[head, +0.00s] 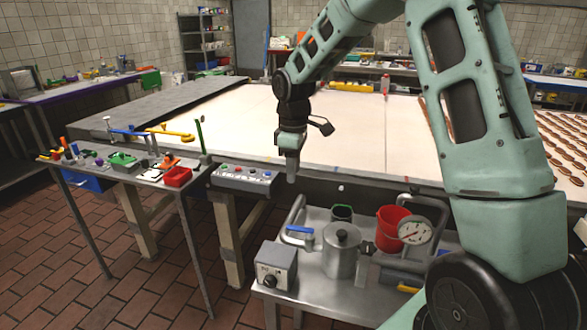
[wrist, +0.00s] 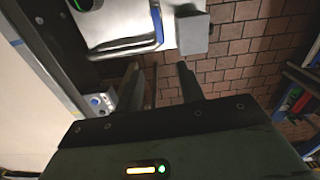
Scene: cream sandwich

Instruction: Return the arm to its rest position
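My gripper (head: 291,172) hangs from my raised arm, pointing down, just in front of the long conveyor's near edge. It is above the floor gap between the tool table and the steel cart, and touches nothing that I can see. Nothing is held. The rest of my arm arches up and back to the right side of the head view.
The pale conveyor (head: 245,113) spans the middle. A control box (head: 240,176) sits on its edge. The tool table (head: 150,174) stands left. The steel cart (head: 318,212) carries a metal pot (head: 342,252), red bucket (head: 389,228) and gauge (head: 414,230). Tiled floor (head: 120,270) is clear at front left.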

